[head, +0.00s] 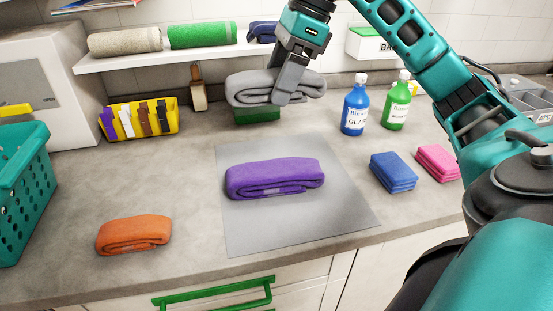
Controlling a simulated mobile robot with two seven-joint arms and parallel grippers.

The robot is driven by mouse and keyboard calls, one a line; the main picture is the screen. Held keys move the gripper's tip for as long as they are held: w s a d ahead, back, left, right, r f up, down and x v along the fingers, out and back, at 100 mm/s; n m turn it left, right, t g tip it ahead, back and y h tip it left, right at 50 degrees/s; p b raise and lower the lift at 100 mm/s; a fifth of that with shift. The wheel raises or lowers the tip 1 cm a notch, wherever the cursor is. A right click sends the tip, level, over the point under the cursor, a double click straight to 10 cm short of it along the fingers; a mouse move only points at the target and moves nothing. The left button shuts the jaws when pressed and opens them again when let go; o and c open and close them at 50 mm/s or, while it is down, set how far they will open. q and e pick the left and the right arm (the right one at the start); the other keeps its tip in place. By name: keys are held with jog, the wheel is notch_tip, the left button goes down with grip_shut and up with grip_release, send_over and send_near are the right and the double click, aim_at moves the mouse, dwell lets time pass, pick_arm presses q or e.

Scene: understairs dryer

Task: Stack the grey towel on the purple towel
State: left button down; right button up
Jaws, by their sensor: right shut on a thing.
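The purple towel (275,178) lies folded on a grey mat (300,228) in the middle of the counter. The folded grey towel (248,88) is in the air behind and above it. My right gripper (287,90) reaches down from above and is shut on the grey towel. The grey towel is apart from the purple one and partly hides a green thing (258,114) behind it. My left gripper is not in view.
An orange towel (134,234) lies at front left, beside a teal basket (22,190). A yellow box (140,120), a brush (198,92), a blue bottle (355,106) and a green bottle (398,102) stand behind. Blue cloths (393,172) and pink cloths (438,163) lie right.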

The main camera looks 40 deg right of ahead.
notch_tip(320, 180, down, 11)
jog(key=shift+f+b, duration=0.1)
jog(key=shift+b, duration=1.15)
jog(key=shift+f, duration=0.15)
notch_tip(320, 180, down, 3)
jog(key=shift+f+b, duration=0.1)
jog(key=shift+b, duration=0.3)
jog(key=shift+f, duration=0.25)
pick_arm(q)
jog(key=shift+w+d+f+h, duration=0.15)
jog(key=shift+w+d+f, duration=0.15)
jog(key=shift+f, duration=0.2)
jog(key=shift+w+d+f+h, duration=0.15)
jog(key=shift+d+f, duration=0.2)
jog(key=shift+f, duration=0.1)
